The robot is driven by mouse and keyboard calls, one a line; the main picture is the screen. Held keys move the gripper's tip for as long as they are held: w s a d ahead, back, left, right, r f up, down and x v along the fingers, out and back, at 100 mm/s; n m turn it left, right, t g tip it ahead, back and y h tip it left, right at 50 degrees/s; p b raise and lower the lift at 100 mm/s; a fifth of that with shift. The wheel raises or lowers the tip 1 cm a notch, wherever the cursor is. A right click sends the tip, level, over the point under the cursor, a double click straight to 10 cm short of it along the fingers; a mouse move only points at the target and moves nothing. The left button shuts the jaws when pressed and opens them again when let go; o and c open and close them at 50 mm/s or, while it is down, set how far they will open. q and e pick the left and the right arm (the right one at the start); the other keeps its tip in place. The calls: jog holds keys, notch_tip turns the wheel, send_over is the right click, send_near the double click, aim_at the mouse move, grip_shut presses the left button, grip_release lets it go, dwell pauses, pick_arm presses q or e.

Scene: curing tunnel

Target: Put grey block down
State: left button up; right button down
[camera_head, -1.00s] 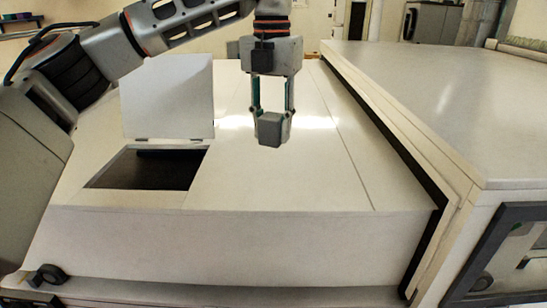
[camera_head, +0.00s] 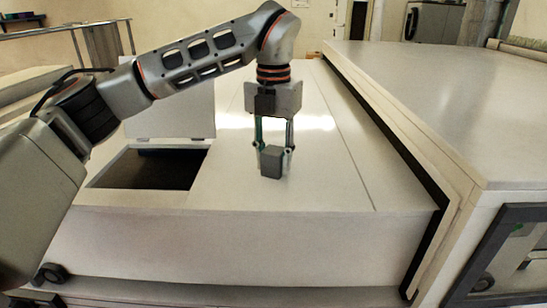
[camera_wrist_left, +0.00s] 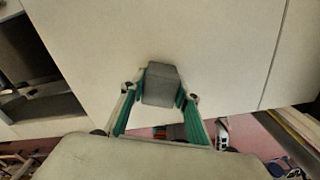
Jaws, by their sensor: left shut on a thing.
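The grey block (camera_head: 271,162) is a small dark grey box in the middle of the head view. My left gripper (camera_head: 272,150) points down and is shut on it, with a finger on each side. The block is at or just above the white top of the cabinet (camera_head: 240,190); I cannot tell whether it touches. In the left wrist view the block (camera_wrist_left: 160,84) sits between the green-edged fingers of my left gripper (camera_wrist_left: 161,97), over the pale surface. My right gripper is not in view.
Left of the block, an open hatch (camera_head: 150,168) leads into a dark cavity, with its lid (camera_head: 170,122) standing up behind. A taller white housing (camera_head: 450,110) with a dark edge rises on the right. The top around the block is clear.

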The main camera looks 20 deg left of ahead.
aim_at(273, 150)
pick_arm(q)
jog(key=o, duration=1.1)
notch_tip(273, 150, up, 12)
jog(key=shift+r, duration=0.1)
